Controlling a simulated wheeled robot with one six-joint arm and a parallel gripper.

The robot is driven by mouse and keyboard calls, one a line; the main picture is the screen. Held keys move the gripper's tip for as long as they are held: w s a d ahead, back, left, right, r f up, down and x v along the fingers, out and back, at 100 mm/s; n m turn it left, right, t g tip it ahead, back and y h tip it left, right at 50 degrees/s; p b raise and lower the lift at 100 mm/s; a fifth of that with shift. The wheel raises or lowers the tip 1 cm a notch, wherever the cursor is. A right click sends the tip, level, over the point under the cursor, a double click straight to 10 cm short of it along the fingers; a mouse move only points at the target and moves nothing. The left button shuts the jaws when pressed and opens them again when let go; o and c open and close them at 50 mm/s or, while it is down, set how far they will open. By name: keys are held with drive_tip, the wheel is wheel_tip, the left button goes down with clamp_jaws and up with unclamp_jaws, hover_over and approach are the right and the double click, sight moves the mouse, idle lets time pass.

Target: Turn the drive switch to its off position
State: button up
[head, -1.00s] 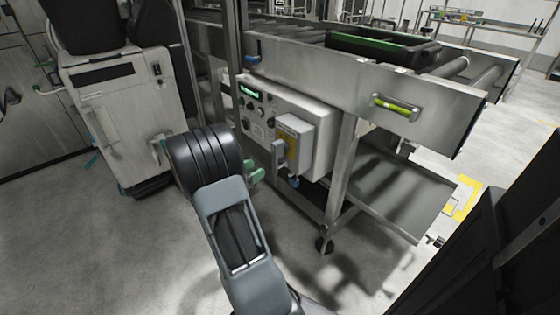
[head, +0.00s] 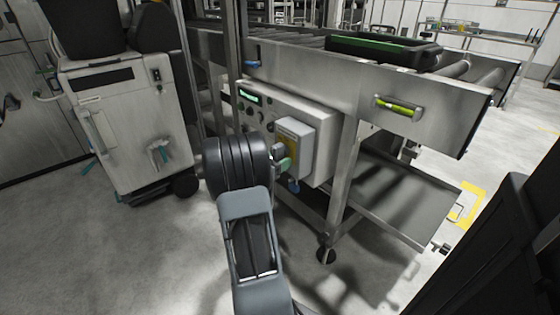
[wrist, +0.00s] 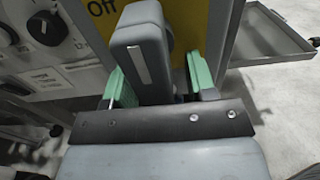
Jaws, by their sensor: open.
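The drive switch handle (wrist: 141,50) is a grey lever with a pale stripe, standing out from a yellow plate (wrist: 192,25) in the wrist view. The word "Off" (wrist: 101,7) shows on the plate at the handle's upper left. In the head view, my gripper (head: 286,164) is at the grey switch box (head: 307,142) on the control panel, and my arm hides part of the switch.
The control panel (head: 326,125) carries several knobs and a lit green display (head: 251,97). A conveyor with a black crate (head: 432,55) runs above it. A frame leg (head: 345,180) and a low metal shelf (head: 405,205) stand at its right. A white cabinet (head: 130,130) stands at the left.

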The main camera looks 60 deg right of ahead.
drive_tip(key=shift+c, duration=0.5)
clamp_jaws()
